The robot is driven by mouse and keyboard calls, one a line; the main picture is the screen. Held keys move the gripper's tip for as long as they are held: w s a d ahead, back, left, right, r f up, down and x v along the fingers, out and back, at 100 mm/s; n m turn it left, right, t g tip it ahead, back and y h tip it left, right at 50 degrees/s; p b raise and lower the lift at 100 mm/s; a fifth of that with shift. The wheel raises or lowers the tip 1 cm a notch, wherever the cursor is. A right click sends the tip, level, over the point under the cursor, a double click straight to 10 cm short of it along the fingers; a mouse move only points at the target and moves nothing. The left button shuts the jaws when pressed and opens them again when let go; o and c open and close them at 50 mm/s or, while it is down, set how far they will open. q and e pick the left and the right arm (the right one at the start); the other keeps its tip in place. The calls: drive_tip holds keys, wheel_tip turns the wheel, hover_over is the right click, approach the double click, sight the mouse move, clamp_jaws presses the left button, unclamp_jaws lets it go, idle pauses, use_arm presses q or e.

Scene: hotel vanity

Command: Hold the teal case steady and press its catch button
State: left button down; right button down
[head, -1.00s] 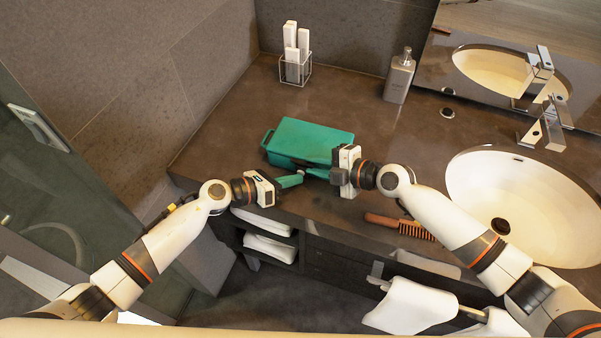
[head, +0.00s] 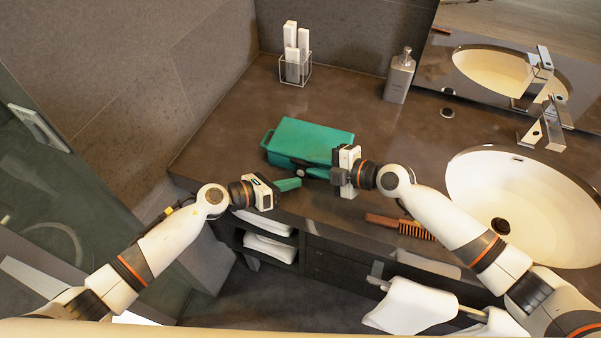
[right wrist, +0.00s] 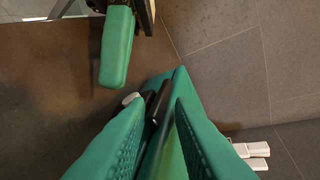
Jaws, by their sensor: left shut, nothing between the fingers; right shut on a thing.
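The teal case (head: 308,138) lies on the dark counter, with a handle at its left end. My right gripper (head: 317,172) is shut on the case at its front edge; its ridged teal fingers flank the case in the right wrist view (right wrist: 160,115). A small pale round piece (right wrist: 131,98), perhaps the catch button, shows beside a black fitting (right wrist: 157,102) there. My left gripper (head: 296,184) is shut and empty, just in front of the case and left of my right gripper. Its teal fingers also show in the right wrist view (right wrist: 114,70), apart from the pale piece.
A brown comb or brush (head: 400,224) lies near the counter's front edge. The basin (head: 520,200) and tap (head: 545,125) are at the right. A soap bottle (head: 399,77) and a clear holder (head: 295,72) with white items stand at the back. Counter behind the case is clear.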

use_arm(q)
drive_tip(key=shift+s+a, duration=0.3)
drive_tip(key=shift+s, duration=0.65)
drive_tip(key=shift+s+a, duration=0.3)
drive_tip(key=shift+s, duration=0.65)
drive_tip(key=shift+s+a, duration=0.3)
drive_tip(key=shift+s, duration=0.65)
idle(0.6)
drive_tip(key=s, duration=0.1)
drive_tip(key=s+a, duration=0.1)
drive_tip(key=s, duration=0.1)
drive_tip(key=shift+w+d, duration=0.45)
drive_tip(key=shift+w, duration=0.95)
drive_tip(key=shift+w+d, duration=0.5)
drive_tip(key=shift+w, duration=0.9)
drive_tip(key=shift+w+d, duration=0.45)
drive_tip(key=shift+w, duration=0.95)
drive_tip(key=shift+w, duration=0.15)
drive_tip(key=shift+w+d, duration=0.1)
drive_tip(key=shift+w, duration=0.25)
